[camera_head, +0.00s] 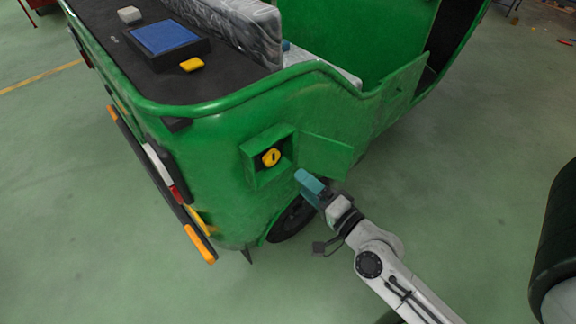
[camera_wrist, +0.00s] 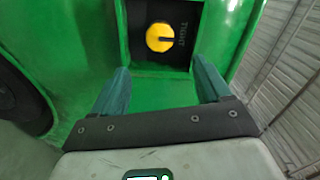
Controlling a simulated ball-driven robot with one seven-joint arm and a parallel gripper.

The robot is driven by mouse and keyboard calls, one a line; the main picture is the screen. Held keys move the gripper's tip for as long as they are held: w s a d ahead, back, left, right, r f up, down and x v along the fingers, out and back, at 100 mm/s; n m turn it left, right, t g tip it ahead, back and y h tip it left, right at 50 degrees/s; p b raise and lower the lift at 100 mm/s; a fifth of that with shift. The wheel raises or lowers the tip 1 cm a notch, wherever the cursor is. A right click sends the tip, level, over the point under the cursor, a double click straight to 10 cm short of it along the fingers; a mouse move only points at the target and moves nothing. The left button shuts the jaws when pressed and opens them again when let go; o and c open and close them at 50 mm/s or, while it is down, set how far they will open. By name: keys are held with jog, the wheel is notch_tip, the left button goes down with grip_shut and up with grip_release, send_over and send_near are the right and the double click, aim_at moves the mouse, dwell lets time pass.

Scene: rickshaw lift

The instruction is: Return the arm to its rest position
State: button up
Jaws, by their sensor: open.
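My gripper (camera_head: 310,184) is at the end of my grey arm, in front of the green rickshaw's rear side. In the wrist view my gripper (camera_wrist: 160,92) shows two teal fingers spread apart with nothing between them. Ahead of it is a yellow fuel cap (camera_wrist: 160,37) in a dark square recess with the word "TIGHT" beside it. In the head view the yellow cap (camera_head: 271,157) sits in the recess up and left of the gripper, apart from it. The green flap (camera_head: 325,155) beside the recess is swung open, close above the gripper.
The green rickshaw (camera_head: 215,150) fills the middle, its wheel (camera_head: 292,218) below the gripper. On its dark rear deck lie a blue-topped tray (camera_head: 163,38), a yellow block (camera_head: 192,64) and a pale block (camera_head: 129,15). A dark rounded object (camera_head: 556,240) stands at right. Green floor (camera_head: 470,170) between is clear.

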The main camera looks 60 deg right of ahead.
jog(key=w+a+f+n+g+y+p, duration=0.2)
jog(key=a+f+n+g+y+p, duration=0.15)
jog(key=a+n+g+y, duration=0.5)
jog(key=s+a+f+n+g+h+p, duration=0.1)
jog(key=s+a+n+g+h+p, duration=0.1)
jog(key=s+n+g, duration=0.6)
jog(key=s+n+h, duration=0.1)
jog(key=s, duration=0.2)
jog(key=shift+s+f+h, duration=0.2)
jog(key=shift+f+h, duration=0.05)
jog(key=shift+h, duration=0.1)
jog(key=shift+n, duration=0.25)
jog(key=shift+c, duration=0.3)
